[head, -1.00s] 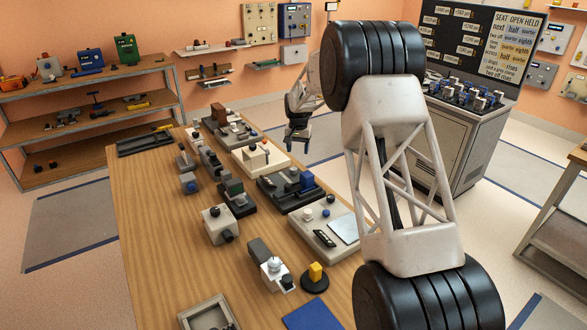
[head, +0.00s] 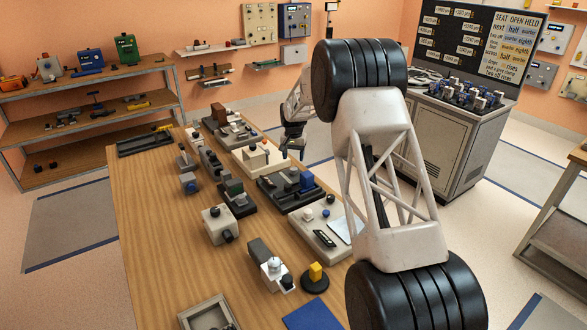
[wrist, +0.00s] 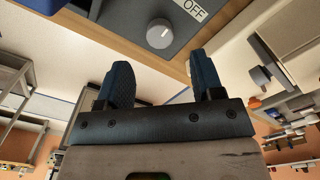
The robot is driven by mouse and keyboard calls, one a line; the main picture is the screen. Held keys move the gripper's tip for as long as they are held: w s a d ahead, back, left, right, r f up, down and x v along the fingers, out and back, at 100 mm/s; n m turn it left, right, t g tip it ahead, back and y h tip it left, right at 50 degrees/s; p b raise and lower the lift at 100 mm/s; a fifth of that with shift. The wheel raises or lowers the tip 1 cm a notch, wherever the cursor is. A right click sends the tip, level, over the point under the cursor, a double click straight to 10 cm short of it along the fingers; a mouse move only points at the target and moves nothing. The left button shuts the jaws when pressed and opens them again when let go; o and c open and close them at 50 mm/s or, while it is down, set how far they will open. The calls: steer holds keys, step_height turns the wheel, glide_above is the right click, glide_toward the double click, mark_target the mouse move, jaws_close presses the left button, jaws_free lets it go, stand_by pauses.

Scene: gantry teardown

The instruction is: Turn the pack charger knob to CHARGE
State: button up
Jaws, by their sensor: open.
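In the wrist view, a round light-grey knob (wrist: 160,33) sits on a dark grey panel (wrist: 122,14) near the wooden table edge. A white OFF label (wrist: 193,8) is beside the knob; no CHARGE marking can be read. My gripper (wrist: 160,64) is open and empty, its two blue-black fingers apart. The knob appears beyond the fingertips, between their lines, not gripped. In the head view, my gripper (head: 294,144) hangs by the table's right edge, near the middle. I cannot tell for certain which unit on the table carries this knob there.
The wooden table (head: 150,235) holds several fixtures in rows, among them a dark tray with a blue block (head: 306,180) and a beige base with a red-topped post (head: 262,160). A console (head: 455,135) stands beyond the table, and shelves (head: 90,125) stand at left.

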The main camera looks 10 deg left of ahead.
mark_target(294, 168)
steer(key=shift+f, duration=3.05)
steer(key=c, duration=0.9)
